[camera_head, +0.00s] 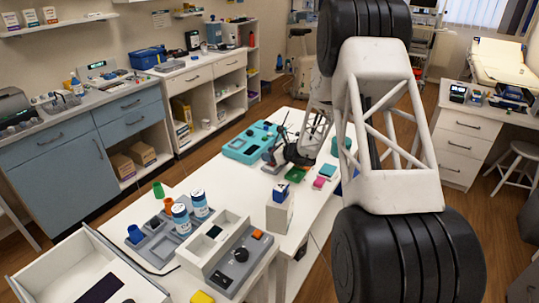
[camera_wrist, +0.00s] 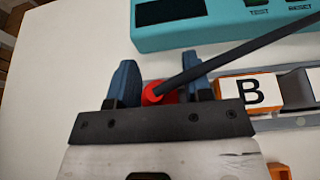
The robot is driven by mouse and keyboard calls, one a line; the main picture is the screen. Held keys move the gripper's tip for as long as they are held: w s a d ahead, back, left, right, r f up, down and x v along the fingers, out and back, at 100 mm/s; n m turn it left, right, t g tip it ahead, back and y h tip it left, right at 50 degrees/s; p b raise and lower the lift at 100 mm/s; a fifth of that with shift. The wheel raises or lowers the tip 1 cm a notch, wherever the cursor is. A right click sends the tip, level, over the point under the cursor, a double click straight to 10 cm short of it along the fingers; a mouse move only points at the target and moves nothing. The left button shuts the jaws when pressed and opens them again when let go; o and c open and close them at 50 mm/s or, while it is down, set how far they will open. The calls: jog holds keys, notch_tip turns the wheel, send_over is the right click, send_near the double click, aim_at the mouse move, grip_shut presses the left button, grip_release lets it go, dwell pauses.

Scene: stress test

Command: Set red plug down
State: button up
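In the wrist view, my gripper (camera_wrist: 158,62) has two dark blue fingers, one on each side of the red plug (camera_wrist: 155,94). The plug fills the gap between the fingers, near their base. A thick dark cable (camera_wrist: 225,61) runs from the plug up to the right. Whether the plug touches the surface below cannot be told. In the head view, my gripper (camera_head: 291,152) is a dark shape just right of the teal tester (camera_head: 243,150); the plug is not distinguishable there. The tester, with TEST and RESET labels, also shows in the wrist view (camera_wrist: 165,35).
A white block marked B (camera_wrist: 252,92) sits on a grey strip right of my gripper. An orange piece (camera_wrist: 278,171) lies below it. In the head view, green (camera_head: 296,174) and pink (camera_head: 319,183) pieces lie nearby on the white table. White surface is clear left of my gripper.

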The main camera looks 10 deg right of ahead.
jog(key=shift+o, duration=0.7)
jog(key=shift+r, duration=0.15)
jog(key=v, duration=1.2)
